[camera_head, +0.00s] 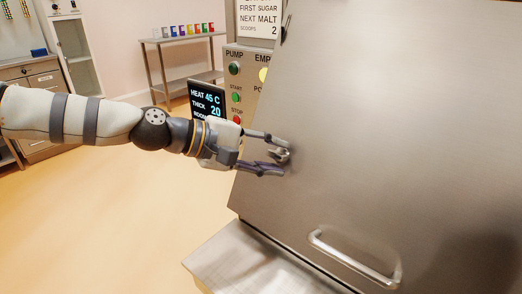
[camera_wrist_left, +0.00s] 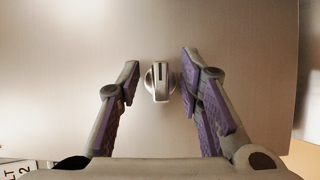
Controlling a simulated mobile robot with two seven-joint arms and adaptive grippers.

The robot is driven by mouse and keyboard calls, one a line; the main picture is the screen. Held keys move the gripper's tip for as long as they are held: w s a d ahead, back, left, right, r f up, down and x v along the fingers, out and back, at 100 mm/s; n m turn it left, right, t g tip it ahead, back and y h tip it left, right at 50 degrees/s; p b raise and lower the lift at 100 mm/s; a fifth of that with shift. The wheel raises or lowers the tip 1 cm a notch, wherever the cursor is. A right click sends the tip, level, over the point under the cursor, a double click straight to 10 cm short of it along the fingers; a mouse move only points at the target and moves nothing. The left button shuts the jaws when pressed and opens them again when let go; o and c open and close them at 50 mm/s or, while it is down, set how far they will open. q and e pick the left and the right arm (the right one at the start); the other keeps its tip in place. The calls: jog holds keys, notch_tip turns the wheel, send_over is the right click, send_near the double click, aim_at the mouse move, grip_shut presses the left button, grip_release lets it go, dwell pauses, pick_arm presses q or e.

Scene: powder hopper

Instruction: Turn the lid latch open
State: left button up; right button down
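The lid latch (camera_head: 279,155) is a small metal knob on the large grey metal lid (camera_head: 400,130), near its left edge. In the left wrist view the latch (camera_wrist_left: 160,82) shows a round base and a raised bar with a dark line, standing upright in the picture. My left gripper (camera_head: 284,157) is at the lid with its fingers open on either side of the latch. In the left wrist view the left gripper (camera_wrist_left: 160,76) has a gap between each purple pad and the knob. My right gripper is not in view.
A bar handle (camera_head: 352,262) sits low on the lid. A metal ledge (camera_head: 245,265) is below. A table with coloured items (camera_head: 185,38) stands behind. The floor at left is clear.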

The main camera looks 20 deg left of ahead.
pick_arm(q)
jog(key=v, duration=1.1)
jog(key=shift+a+r, duration=0.15)
jog(key=shift+s, duration=0.1)
